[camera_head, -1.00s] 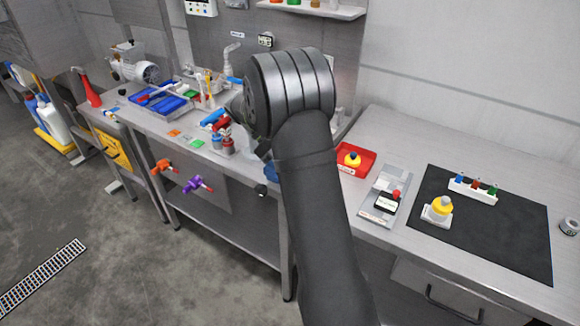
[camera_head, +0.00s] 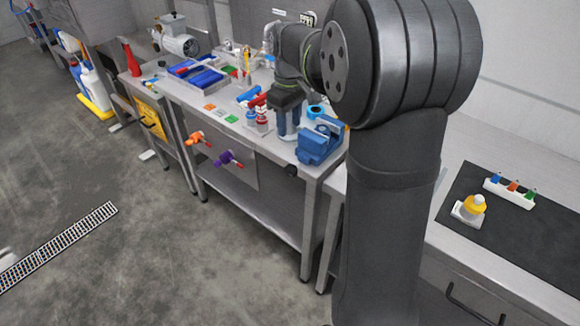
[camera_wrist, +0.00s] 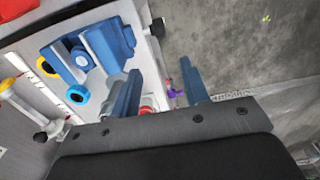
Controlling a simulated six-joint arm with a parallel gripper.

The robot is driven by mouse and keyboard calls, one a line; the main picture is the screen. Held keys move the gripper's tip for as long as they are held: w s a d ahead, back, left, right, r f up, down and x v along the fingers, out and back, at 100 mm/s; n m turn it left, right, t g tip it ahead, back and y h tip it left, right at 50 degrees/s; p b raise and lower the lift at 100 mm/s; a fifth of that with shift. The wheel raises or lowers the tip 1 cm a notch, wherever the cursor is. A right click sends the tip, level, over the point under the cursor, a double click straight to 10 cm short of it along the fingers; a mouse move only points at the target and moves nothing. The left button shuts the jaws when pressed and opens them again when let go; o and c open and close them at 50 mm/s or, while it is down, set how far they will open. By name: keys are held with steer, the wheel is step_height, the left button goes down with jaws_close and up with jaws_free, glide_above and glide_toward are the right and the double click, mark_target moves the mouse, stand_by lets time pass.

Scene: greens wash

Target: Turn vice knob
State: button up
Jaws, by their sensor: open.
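The blue vice (camera_head: 320,142) sits on the front right corner of the metal bench. It also shows at the upper left of the wrist view (camera_wrist: 104,44). A round black knob (camera_head: 291,170) sticks out at the bench's front edge, just left of and below the vice; it shows at the top of the wrist view (camera_wrist: 158,27). I cannot tell how it joins the vice. My gripper (camera_head: 288,130) points down just left of the vice, its blue fingers apart and empty. In the wrist view the gap between the fingertips (camera_wrist: 160,68) is clear of the vice and the knob.
Red-capped bottles (camera_head: 257,118) stand close left of my gripper. A blue ring (camera_head: 314,112) lies behind the vice. An orange tap-like handle (camera_head: 197,139) and a purple one (camera_head: 229,159) stick out from the bench front. The floor before the bench is clear.

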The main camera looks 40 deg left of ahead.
mark_target(289, 165)
step_height(289, 165, down, 16)
steer(key=shift+f, duration=0.2)
jaws_close()
steer(key=shift+a+h, duration=0.1)
steer(key=shift+h, duration=0.2)
steer(key=h, duration=0.4)
steer(key=shift+a+f+h, duration=0.2)
steer(key=shift+a+h, duration=0.05)
steer(key=shift+h, duration=0.05)
steer(key=h, duration=0.5)
steer(key=shift+a+f, duration=0.15)
steer(key=shift+f, duration=0.05)
steer(key=shift+h, duration=0.3)
